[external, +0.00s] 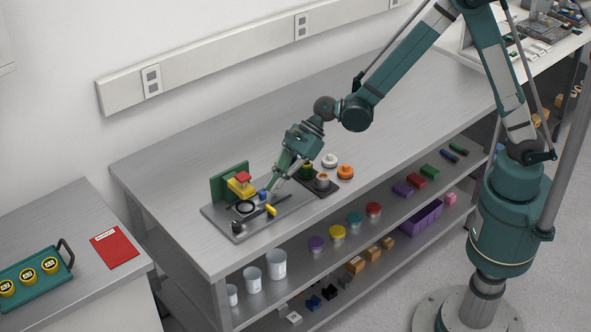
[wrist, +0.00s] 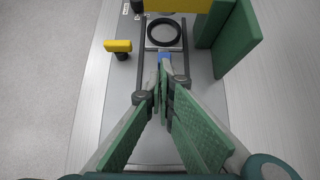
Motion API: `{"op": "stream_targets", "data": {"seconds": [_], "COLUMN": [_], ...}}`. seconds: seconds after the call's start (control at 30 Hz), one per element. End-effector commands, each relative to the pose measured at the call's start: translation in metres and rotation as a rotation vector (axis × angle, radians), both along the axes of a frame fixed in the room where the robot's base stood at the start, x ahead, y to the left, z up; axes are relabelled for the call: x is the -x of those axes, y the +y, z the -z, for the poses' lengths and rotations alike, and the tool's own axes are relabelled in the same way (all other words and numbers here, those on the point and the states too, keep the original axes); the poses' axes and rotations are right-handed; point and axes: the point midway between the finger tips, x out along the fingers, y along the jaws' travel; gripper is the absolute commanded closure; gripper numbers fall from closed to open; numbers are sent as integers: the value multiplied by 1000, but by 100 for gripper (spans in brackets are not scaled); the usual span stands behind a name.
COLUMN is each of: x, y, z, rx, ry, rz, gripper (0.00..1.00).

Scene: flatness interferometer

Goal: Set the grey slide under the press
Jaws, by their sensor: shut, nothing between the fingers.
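The grey slide (wrist: 177,46) lies flat between two dark rails, with a black ring (wrist: 164,32) on it and a blue tab (wrist: 164,56) at its near end. The press has a green upright (external: 229,182) and a yellow head (external: 240,189) with a red top. In the wrist view the yellow part (wrist: 190,5) is at the top edge, just beyond the ring. My gripper (wrist: 163,75) is shut and empty, its fingertips right at the blue tab; I cannot tell whether they touch it. The external view shows my gripper (external: 268,194) low over the base plate.
A yellow-ended knob (wrist: 118,46) stands left of the rails in the wrist view. A dark tray (external: 333,184) with small round pieces is beside the base plate (external: 219,222). The bench behind is clear. Shelves below hold cups, jars and blocks.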

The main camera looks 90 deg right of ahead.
Motion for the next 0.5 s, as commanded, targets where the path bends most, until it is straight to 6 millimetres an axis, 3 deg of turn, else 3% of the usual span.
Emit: {"op": "stream_targets", "data": {"seconds": [0.2,0.5], "x": [21,42], "y": [-24,-44], "z": [-1,-31], "rx": [-1,0], "ry": [-2,-1], "rz": [6,6], "gripper": [100,100]}}
